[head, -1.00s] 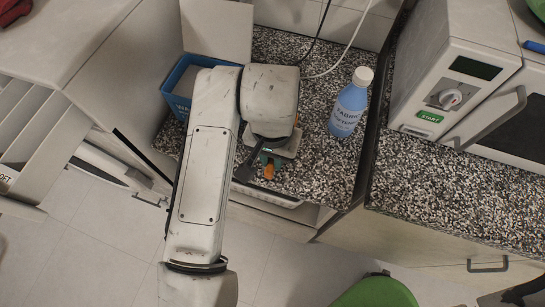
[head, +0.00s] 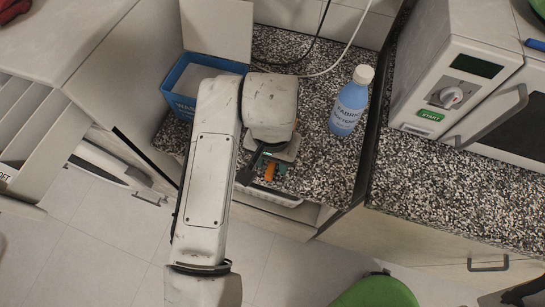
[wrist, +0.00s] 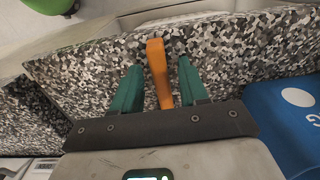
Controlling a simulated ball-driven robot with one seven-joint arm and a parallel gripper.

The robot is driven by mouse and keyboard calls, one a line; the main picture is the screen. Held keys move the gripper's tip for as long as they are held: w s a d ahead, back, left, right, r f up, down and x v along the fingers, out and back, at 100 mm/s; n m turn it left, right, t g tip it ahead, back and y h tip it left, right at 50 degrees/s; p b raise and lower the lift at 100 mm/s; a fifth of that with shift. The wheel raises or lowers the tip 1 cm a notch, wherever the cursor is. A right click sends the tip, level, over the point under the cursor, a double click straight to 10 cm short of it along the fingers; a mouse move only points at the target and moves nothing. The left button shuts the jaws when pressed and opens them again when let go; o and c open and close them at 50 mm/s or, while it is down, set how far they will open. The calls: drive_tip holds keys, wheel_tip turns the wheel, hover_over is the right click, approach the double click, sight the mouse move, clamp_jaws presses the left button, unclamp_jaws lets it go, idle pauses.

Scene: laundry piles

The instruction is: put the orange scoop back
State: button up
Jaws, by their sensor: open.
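The orange scoop (wrist: 158,72) lies on the speckled counter (wrist: 225,50) near its front edge. In the wrist view its orange length runs between the two green fingers of my gripper (wrist: 156,82), with a gap on each side. My gripper is open around it and I see no contact. In the head view the scoop (head: 270,172) shows as a small orange patch below my gripper (head: 262,165); the rest is hidden by my arm. A blue box of white powder (head: 180,97), lettered on its front, stands behind my arm; it also shows in the wrist view (wrist: 275,125).
A blue fabric softener bottle (head: 346,112) stands on the counter to the right. A white machine (head: 425,80) with a dial is farther right. An open drawer unit (head: 40,140) is at the left. Cables (head: 325,60) lie behind my gripper.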

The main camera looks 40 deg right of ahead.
drive_tip(key=shift+r, duration=0.1)
wheel_tip(320, 180, up, 12)
idle(0.5)
idle(1.2)
